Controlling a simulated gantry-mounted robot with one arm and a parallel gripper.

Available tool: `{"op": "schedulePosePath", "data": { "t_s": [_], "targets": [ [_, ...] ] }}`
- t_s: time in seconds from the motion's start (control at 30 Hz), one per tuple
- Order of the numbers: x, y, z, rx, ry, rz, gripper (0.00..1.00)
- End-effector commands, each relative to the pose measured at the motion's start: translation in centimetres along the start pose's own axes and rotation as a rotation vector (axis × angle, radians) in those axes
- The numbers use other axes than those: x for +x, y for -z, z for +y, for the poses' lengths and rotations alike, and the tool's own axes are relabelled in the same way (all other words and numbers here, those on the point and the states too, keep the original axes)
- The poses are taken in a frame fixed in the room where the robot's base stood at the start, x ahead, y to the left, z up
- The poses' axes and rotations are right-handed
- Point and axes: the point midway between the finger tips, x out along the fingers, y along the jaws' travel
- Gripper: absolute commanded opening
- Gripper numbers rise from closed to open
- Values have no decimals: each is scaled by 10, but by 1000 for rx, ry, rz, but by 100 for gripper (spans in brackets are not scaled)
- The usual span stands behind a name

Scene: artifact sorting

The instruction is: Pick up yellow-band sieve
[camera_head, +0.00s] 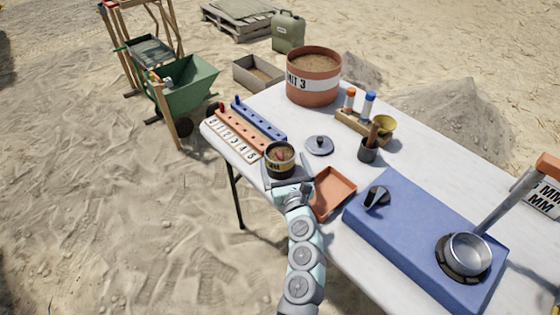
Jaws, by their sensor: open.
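The yellow-band sieve (280,168) is a small round dark vessel with a yellow band and some brownish contents. It appears upright near the left edge of the white table (330,98). My gripper (288,174) is open right at the near side of the sieve, with a finger toward each side of it. I cannot tell whether the fingers touch it. The gripper hides the lower part of the sieve.
An orange tray (334,192) lies close to the right of my gripper. A grey lid (319,145) and peg racks (243,131) are beyond. A blue box with a pan (469,254), a dark cup (368,150) and a large terracotta pot (314,84) also stand on the table.

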Motion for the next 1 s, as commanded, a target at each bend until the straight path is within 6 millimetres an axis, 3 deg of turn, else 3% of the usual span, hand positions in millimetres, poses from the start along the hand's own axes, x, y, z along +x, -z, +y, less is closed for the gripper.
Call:
{"op": "schedulePosePath", "data": {
  "t_s": [0.1,0.37,0.6,0.73,1.0],
  "targets": [
    [17,3,2,-3,-6,2,100],
    [29,4,0,-2,-1,1,100],
    [55,16,-1,-5,-4,3,100],
    [70,12,-2,-4,-3,0,100],
    [76,11,-2,-1,0,3,100]
  ]
}}
